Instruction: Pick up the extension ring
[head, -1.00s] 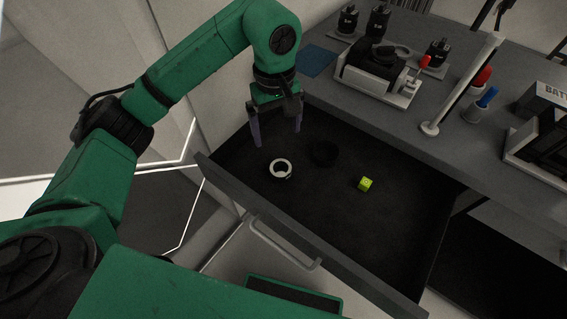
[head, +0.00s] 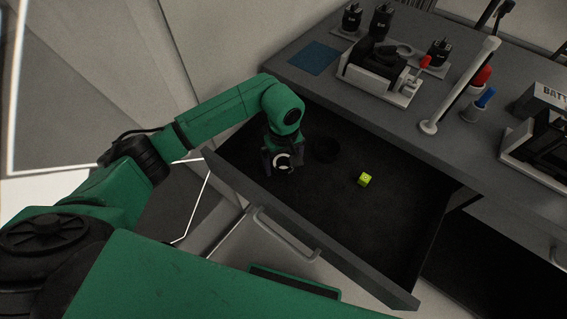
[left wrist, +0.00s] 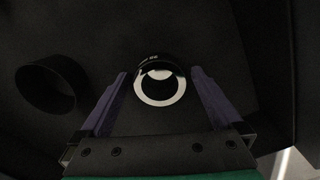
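The extension ring, seen as a black ring with a white face (head: 283,161), lies in the open drawer (head: 390,235) near its left end. In the left wrist view the white-faced ring (left wrist: 160,87) sits between the two purple fingers. My left gripper (head: 283,168) is down in the drawer around the ring, with its fingers apart on either side; it also shows in the left wrist view (left wrist: 160,82). Gaps show between the fingers and the ring. A plain black ring (head: 326,149) lies just right of it, and also shows in the left wrist view (left wrist: 52,85). My right gripper is not seen.
A small yellow-green cube (head: 365,179) lies in the drawer to the right. The drawer's front wall with its handle (head: 285,233) is close to my left gripper. The drawer's right half is mostly clear.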

